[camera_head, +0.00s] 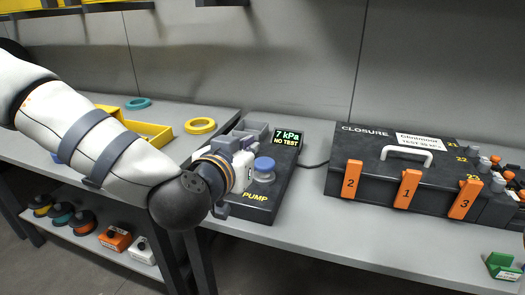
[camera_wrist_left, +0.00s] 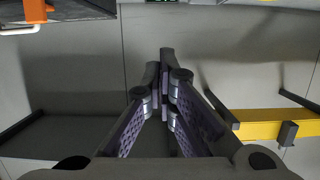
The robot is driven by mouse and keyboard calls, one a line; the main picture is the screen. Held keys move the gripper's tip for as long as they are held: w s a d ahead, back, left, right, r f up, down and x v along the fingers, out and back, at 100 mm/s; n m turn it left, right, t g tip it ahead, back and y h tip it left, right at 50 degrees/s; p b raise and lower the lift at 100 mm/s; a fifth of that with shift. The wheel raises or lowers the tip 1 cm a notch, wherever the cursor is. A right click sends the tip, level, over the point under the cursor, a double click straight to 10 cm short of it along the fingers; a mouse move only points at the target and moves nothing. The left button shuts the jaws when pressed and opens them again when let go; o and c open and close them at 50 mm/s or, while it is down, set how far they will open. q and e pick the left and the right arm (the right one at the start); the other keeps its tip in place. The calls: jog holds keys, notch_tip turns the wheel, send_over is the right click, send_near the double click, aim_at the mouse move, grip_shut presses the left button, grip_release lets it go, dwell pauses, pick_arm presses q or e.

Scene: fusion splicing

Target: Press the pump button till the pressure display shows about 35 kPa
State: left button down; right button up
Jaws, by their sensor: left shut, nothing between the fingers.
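The black pump box (camera_head: 262,214) labelled PUMP stands on the grey bench. Its blue round button (camera_head: 264,164) sits on a pale collar and is visible from above. The pressure display (camera_head: 287,138) reads 7 kPa with NO TEST below it. My left gripper (camera_head: 243,142) is beside the button, on its left and far side; contact with the button cannot be made out. In the left wrist view its fingers (camera_wrist_left: 165,62) are closed together with nothing between them. My right gripper does not show.
The black closure case (camera_head: 340,178) with orange numbered clamps and a white handle stands right of the pump, a cable between them. A yellow tray (camera_head: 150,133), yellow tape ring (camera_head: 200,125) and teal ring (camera_head: 138,103) lie on the left.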

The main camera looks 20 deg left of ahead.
pick_arm(q)
jog(key=b, duration=0.2)
send_over(264, 166)
jog(key=f, duration=0.1)
jog(key=s+f, duration=0.1)
jog(key=f, duration=0.1)
jog(key=shift+f, duration=0.15)
jog(key=shift+w+f, duration=0.3)
jog(key=shift+f, duration=0.25)
jog(key=shift+w+f, duration=0.3)
jog(key=shift+f, duration=0.25)
jog(key=shift+s+f+b, duration=0.1)
jog(key=shift+f+b, duration=0.25)
jog(key=shift+f, duration=0.35)
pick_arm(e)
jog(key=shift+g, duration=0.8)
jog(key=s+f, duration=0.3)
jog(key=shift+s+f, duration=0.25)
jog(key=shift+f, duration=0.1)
